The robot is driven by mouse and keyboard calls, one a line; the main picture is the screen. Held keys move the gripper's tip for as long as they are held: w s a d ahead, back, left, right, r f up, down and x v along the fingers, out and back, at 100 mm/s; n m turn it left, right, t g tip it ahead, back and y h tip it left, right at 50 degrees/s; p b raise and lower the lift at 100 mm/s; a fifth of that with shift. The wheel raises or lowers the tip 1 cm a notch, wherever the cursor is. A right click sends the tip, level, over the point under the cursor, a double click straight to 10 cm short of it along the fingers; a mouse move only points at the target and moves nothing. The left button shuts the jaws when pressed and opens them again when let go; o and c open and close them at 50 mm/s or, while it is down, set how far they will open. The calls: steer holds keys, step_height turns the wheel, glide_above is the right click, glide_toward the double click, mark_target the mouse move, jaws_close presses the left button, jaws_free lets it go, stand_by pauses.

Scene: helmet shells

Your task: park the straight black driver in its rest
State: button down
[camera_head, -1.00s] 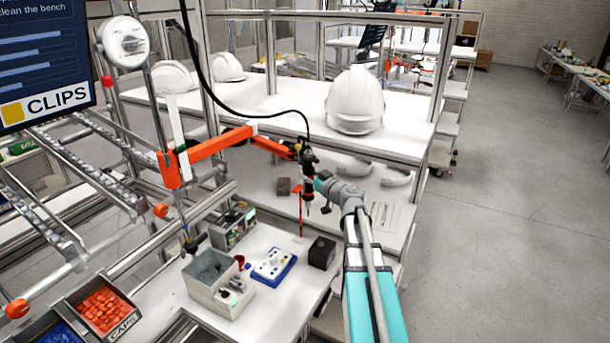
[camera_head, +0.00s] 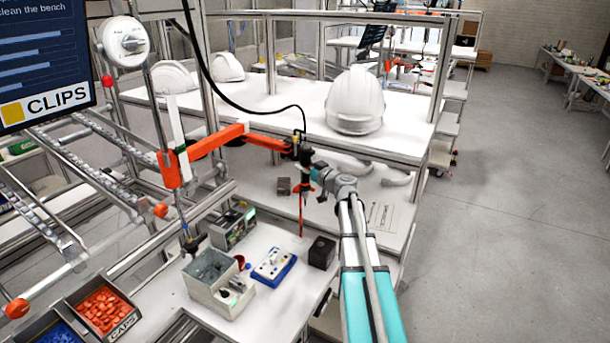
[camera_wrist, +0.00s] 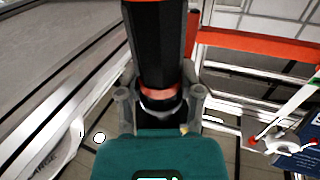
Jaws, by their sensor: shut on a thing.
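The straight black driver (camera_head: 304,158) hangs upright from a black cable at the end of the orange jointed arm (camera_head: 220,141). My gripper (camera_head: 309,177) is shut on it, reaching in from the right in the head view. In the wrist view the driver (camera_wrist: 156,45) is a thick black body with a reddish ring low down, and my gripper (camera_wrist: 160,103) has one finger on each side of it. A thin red upright rod (camera_head: 300,216) shows just below the driver. I cannot tell whether they touch. I cannot make out the driver's rest for certain.
On the bench below are a grey bin (camera_head: 214,284), a blue-and-white tray (camera_head: 273,266), a black block (camera_head: 322,252) and a boxed device with a green light (camera_head: 233,229). A white helmet shell (camera_head: 355,101) stands on the shelf behind. Metal frame posts stand to the left.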

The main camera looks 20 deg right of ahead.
steer(key=shift+w, duration=0.15)
stand_by(0.3)
steer(key=shift+c, duration=0.8)
jaws_free()
steer(key=shift+o, duration=0.8)
steer(key=shift+s, duration=0.2)
steer(key=v, duration=1)
steer(key=shift+s, duration=0.35)
steer(key=shift+d+r, duration=0.1)
